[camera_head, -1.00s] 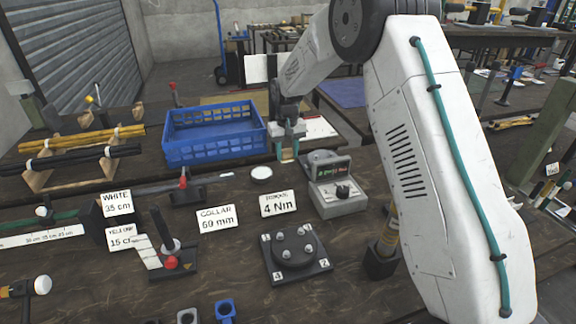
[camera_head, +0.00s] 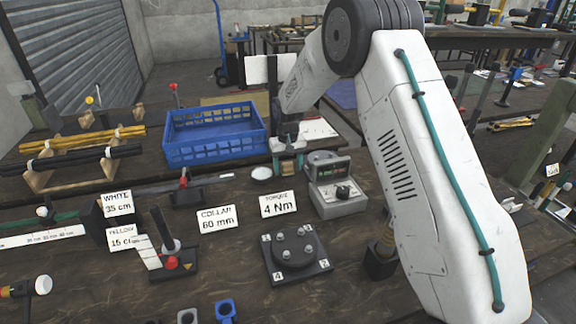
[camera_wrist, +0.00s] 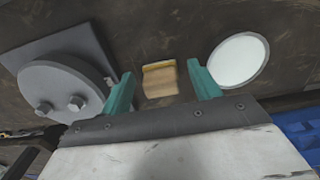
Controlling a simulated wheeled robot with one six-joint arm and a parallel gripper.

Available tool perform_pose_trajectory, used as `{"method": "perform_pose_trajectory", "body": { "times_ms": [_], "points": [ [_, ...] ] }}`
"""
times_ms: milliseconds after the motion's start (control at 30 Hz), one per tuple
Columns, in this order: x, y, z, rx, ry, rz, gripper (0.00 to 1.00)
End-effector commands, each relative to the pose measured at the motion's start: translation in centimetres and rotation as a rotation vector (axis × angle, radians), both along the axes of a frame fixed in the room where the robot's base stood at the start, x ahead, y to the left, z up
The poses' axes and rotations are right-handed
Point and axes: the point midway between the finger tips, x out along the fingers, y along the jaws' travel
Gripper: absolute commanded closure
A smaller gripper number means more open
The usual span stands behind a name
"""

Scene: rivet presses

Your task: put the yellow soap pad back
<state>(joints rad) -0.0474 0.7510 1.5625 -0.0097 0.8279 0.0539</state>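In the wrist view a small tan block with a yellow edge, apparently the yellow soap pad (camera_wrist: 160,79), shows between my teal fingertips, with a gap on both sides. It is slightly blurred. I cannot tell whether it rests on the bench or is just above it. My gripper (camera_wrist: 163,90) is open, pointing down.
A white round dish (camera_head: 262,173) lies close left of my gripper, also in the wrist view (camera_wrist: 238,60). The torque tester (camera_head: 338,195) stands close right. The blue crate (camera_head: 215,148) is behind left. A bolted flange (camera_head: 297,255) and label cards are in front.

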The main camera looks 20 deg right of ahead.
Motion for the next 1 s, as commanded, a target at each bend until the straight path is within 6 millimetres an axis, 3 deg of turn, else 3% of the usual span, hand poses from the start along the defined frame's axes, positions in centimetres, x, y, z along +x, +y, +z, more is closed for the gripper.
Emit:
{"method": "perform_pose_trajectory", "body": {
  "times_ms": [267,700,1000],
  "points": [
    [0.0,0.0,0.7,0.000,-0.002,0.000,0.38],
    [0.1,0.1,9.2,0.000,-0.004,0.000,0.38],
    [0.0,0.1,12.2,0.000,-0.001,0.000,0.38]
  ]
}}
